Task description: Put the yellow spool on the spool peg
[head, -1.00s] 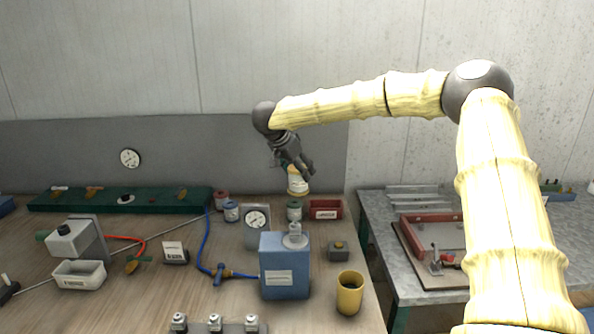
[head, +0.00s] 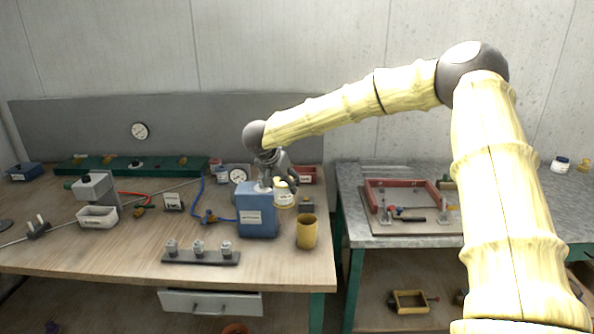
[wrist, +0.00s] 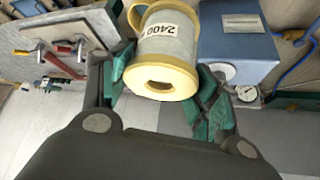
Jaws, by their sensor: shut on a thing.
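The yellow spool (head: 284,197) has a pale label and hangs in my gripper (head: 283,180), just right of the blue box's top in the head view. In the wrist view the spool (wrist: 162,55) shows its "2400" label and the round hole in its yellow end. My gripper's green-padded fingers (wrist: 160,92) are shut on it, one on each side. A short grey upright piece (head: 263,187) stands on top of the blue box (head: 258,215); it may be the spool peg, but I cannot tell for certain. My gripper partly hides that area.
A yellow cup (head: 306,232) stands right of the blue box. A rack with grey fittings (head: 201,256) lies at the bench front. A gauge (head: 238,175) and red bin (head: 305,174) stand behind. Bare bench (head: 100,250) lies at front left.

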